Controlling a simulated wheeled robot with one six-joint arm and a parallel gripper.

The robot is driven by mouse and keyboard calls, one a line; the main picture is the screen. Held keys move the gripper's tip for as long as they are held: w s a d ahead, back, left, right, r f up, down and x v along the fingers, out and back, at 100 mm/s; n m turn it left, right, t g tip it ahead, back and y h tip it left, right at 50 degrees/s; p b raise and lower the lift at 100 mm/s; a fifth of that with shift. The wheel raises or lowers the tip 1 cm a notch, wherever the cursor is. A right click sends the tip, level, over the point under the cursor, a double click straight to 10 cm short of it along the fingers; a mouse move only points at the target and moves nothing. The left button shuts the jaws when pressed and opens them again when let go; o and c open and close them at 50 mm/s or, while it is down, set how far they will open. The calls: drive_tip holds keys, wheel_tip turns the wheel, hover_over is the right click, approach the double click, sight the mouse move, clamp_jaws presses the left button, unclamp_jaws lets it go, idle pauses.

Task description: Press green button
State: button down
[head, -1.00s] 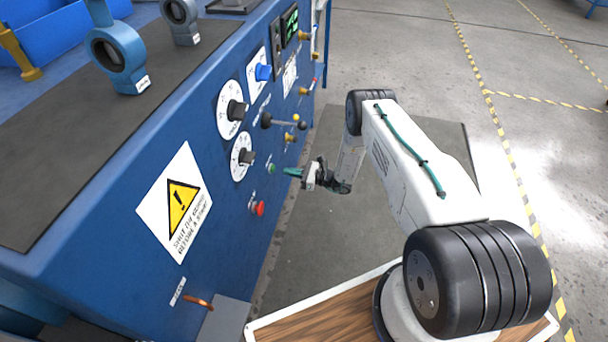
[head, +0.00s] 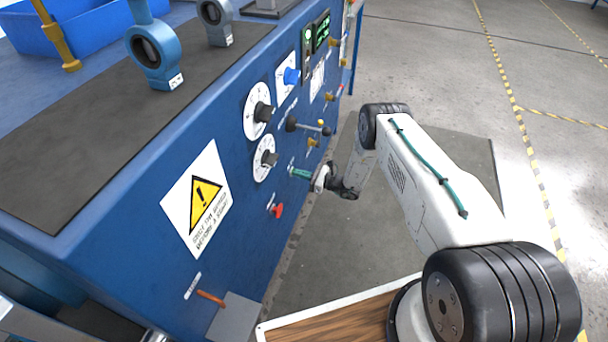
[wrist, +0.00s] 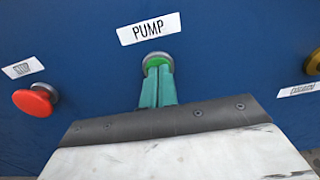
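The green button (wrist: 158,60) is on the blue panel under the "PUMP" label (wrist: 149,28) in the wrist view. Its metal ring and upper part show; the rest is hidden behind my gripper's fingers. My gripper (wrist: 158,72) has its two teal fingers side by side, closed together with nothing between them. The fingertips overlap the button and appear to be at or touching it; exact contact is hard to tell. In the head view my gripper (head: 293,172) points left at the panel, and its tips cover the button's place.
A red button (wrist: 35,100) is left of the fingers in the wrist view; it also shows in the head view (head: 277,210). A yellow knob (wrist: 314,62) is at the right. Dials (head: 264,158) and a lever (head: 308,127) stick out above my gripper in the head view.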

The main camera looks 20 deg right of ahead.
drive_tip(key=shift+w+a+r, duration=0.2)
drive_tip(key=shift+a, duration=0.3)
drive_tip(key=shift+d, duration=0.15)
drive_tip(key=v, duration=1.4)
drive_tip(key=shift+d+f, duration=0.15)
drive_tip(key=shift+d, duration=0.25)
drive_tip(key=shift+s, duration=0.15)
